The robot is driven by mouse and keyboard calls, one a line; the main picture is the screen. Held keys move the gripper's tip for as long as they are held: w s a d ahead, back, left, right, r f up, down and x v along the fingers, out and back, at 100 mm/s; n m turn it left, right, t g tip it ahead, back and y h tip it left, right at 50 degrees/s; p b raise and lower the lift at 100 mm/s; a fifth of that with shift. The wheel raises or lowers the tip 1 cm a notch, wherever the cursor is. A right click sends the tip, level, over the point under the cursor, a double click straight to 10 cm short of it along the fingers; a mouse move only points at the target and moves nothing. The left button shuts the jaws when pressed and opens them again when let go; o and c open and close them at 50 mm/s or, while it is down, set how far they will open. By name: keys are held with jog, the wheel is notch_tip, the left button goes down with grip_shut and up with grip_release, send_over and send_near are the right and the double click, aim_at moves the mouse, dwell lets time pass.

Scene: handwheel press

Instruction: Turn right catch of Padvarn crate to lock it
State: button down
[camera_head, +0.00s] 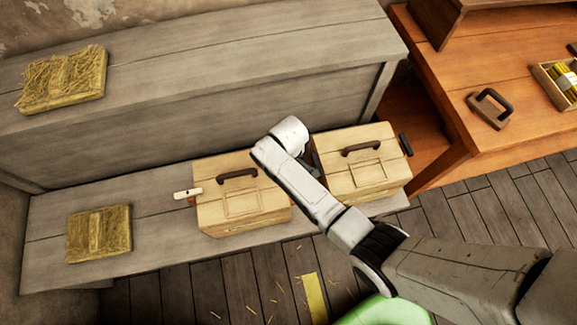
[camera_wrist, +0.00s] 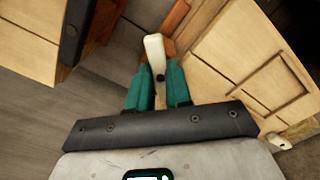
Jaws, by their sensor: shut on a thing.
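Two pale wooden crates stand side by side on the low grey bench, the left crate (camera_head: 243,203) and the right crate (camera_head: 362,175). Neither shows a readable name. The left crate has a white catch (camera_head: 187,193) sticking out at its left side. In the wrist view, my gripper's teal fingers (camera_wrist: 158,76) are shut on another white catch (camera_wrist: 153,47), beside the crate at the right of that view and a reddish-brown wood piece. This looks like the left crate's right-hand catch. In the head view my arm hides the gripper and this catch.
The right crate has a dark catch (camera_head: 405,144) on its outer side; another dark catch (camera_wrist: 74,32) is close to my gripper. The gap between the crates is narrow. An orange-brown table (camera_head: 470,65) stands at right.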

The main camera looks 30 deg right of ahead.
jog(key=n+p, duration=0.1)
jog(key=n, duration=0.3)
jog(key=shift+d+n, duration=0.1)
jog(key=shift+n, duration=0.2)
jog(key=shift+w+n+p, duration=0.15)
jog(key=shift+n+p, duration=0.25)
jog(key=shift+n, duration=1.8)
jog(key=c, duration=1)
grip_release()
jog(key=shift+c, duration=0.2)
notch_tip(320, 180, up, 11)
jog(key=shift+f, duration=0.15)
